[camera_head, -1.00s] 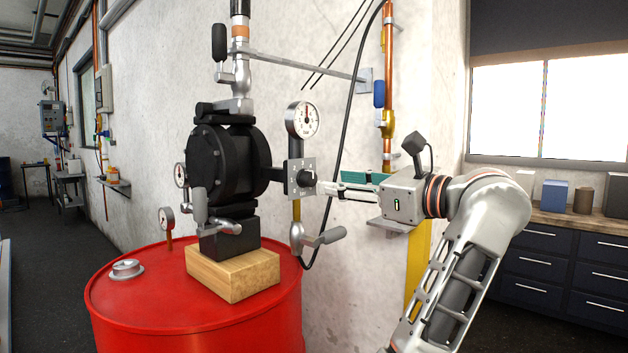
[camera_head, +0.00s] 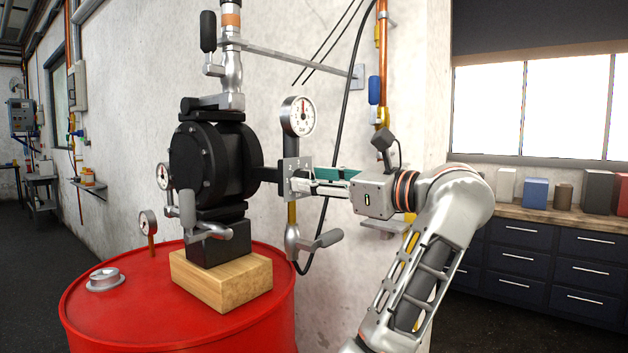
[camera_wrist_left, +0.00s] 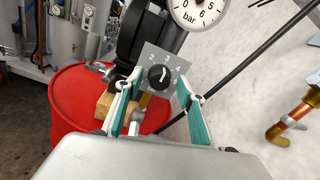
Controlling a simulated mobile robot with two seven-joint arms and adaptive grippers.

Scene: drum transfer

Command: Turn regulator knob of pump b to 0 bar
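The regulator knob (camera_wrist_left: 159,77) is round and black, on a grey scale plate (camera_wrist_left: 150,58) with the figures 2, 3 and 4 legible. Its white mark points up and slightly right, near the 3. My left gripper (camera_wrist_left: 158,84) is open, with one teal-backed finger on each side of the knob and gaps showing between. In the head view the left gripper (camera_head: 294,181) reaches the plate (camera_head: 287,166) from the right, and its fingers hide the knob. The pressure gauge (camera_head: 299,116) above has its needle roughly upright; the wrist view cuts the gauge (camera_wrist_left: 197,10) off. My right gripper is not in view.
The black pump (camera_head: 211,162) stands on a wooden block (camera_head: 222,279) on the red drum (camera_head: 110,325). A lever valve (camera_head: 320,240) hangs below the plate. A black hose (camera_head: 345,110) and copper pipe (camera_head: 381,50) run close behind my gripper.

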